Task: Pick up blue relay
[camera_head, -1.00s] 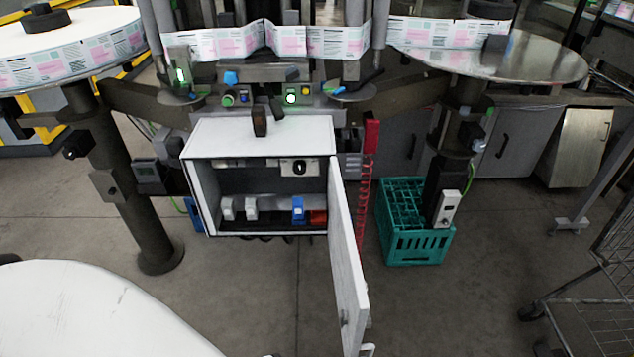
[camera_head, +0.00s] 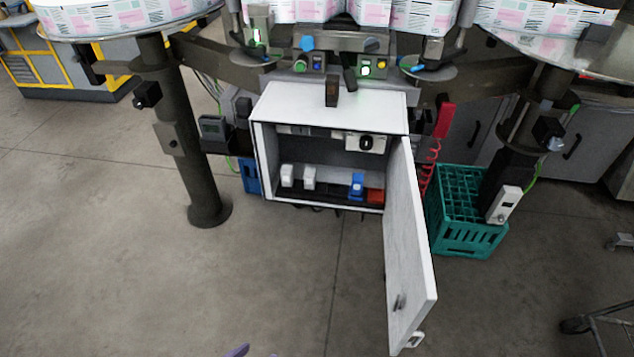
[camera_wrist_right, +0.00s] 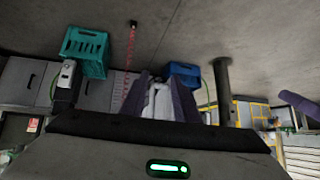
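The blue relay (camera_head: 357,185) stands in the lower row inside the open white cabinet (camera_head: 335,105), towards the right, in the head view. A red part (camera_head: 376,195) sits just right of it, and two white relays (camera_head: 298,177) stand to its left. My right gripper (camera_wrist_right: 160,88) shows two purple fingers spread apart in the right wrist view, with a white shape, apparently the cabinet, in the distance between them. It is far from the relay. A purple tip (camera_head: 238,351), apparently my left gripper, shows at the bottom edge of the head view; its opening is hidden.
The cabinet door (camera_head: 412,250) hangs open towards me on the right side. A green crate (camera_head: 465,240) stands right of it, and a blue crate (camera_head: 249,175) is behind left. A dark post (camera_head: 190,150) stands left. The floor in front is clear.

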